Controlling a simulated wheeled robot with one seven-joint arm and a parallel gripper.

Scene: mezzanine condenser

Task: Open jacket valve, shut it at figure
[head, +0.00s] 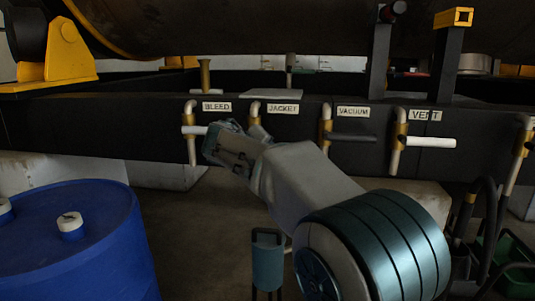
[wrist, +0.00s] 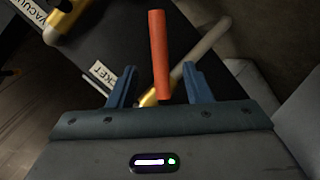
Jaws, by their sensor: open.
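The jacket valve has a brass body (head: 254,109) just left of its JACKET label (head: 283,109) on the dark beam. In the wrist view its red-orange lever (wrist: 159,50) stands between the two blue fingers of my gripper (wrist: 159,68). A strip of brass body (wrist: 149,98) and a pale pipe (wrist: 207,40) show behind it. The fingers are spread, with a gap on each side of the lever. In the head view my gripper (head: 228,143) is in front of the beam and hides the jacket lever. No figure or gauge reading is legible.
The BLEED valve's white lever (head: 194,130) is close on the left of my gripper. To the right are the VACUUM valve's black lever (head: 352,137) and the VENT valve's white lever (head: 431,142). A blue drum (head: 105,225) stands at lower left.

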